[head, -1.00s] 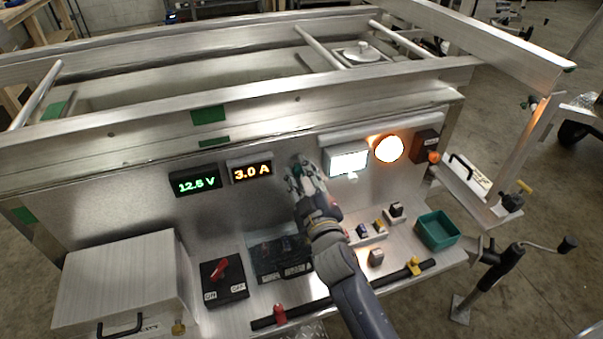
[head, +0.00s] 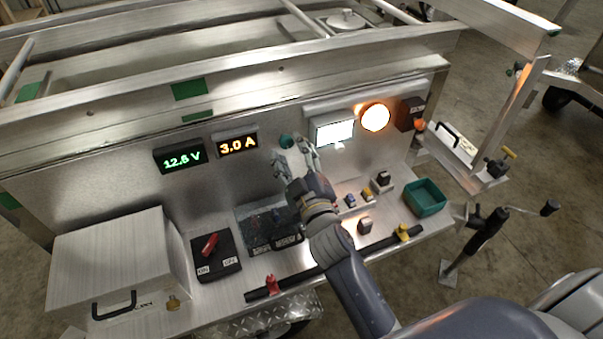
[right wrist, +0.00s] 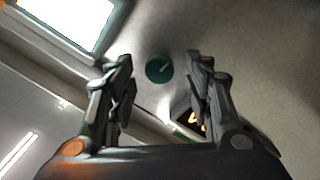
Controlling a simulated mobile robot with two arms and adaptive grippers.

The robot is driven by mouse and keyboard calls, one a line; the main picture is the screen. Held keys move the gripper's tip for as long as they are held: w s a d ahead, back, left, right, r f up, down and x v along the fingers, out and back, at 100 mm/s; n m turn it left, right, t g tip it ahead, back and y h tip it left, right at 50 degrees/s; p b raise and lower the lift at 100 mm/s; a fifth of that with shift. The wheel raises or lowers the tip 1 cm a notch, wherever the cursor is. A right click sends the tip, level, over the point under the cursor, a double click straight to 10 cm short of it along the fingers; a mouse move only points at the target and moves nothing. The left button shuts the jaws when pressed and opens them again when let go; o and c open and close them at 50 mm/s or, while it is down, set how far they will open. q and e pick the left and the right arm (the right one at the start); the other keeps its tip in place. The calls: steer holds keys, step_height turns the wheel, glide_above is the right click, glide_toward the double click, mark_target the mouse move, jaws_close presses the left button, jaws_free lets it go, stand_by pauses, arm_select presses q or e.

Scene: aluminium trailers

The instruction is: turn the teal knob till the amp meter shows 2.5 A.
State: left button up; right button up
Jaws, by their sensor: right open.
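The teal knob (head: 286,141) sits on the upright metal panel, right of the amp meter (head: 237,145), which reads 3.0 A in orange. In the right wrist view the teal knob (right wrist: 159,69) shows a pale pointer line and lies between and beyond the fingertips. My right gripper (head: 293,150) is open in front of the knob, its fingers apart and not touching it as far as I can see. In the right wrist view my right gripper (right wrist: 158,75) has one finger on each side of the knob. My left gripper is not in view.
A green voltmeter (head: 180,158) reads about 12.5 V. A lit white panel (head: 333,131) and a glowing round lamp (head: 375,116) are right of the knob. The shelf below holds a red-handled switch (head: 209,245), small blocks and a teal bin (head: 425,198).

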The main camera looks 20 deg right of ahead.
steer(key=s, duration=0.9)
steer(key=shift+f, duration=0.2)
steer(key=shift+s+a, duration=0.1)
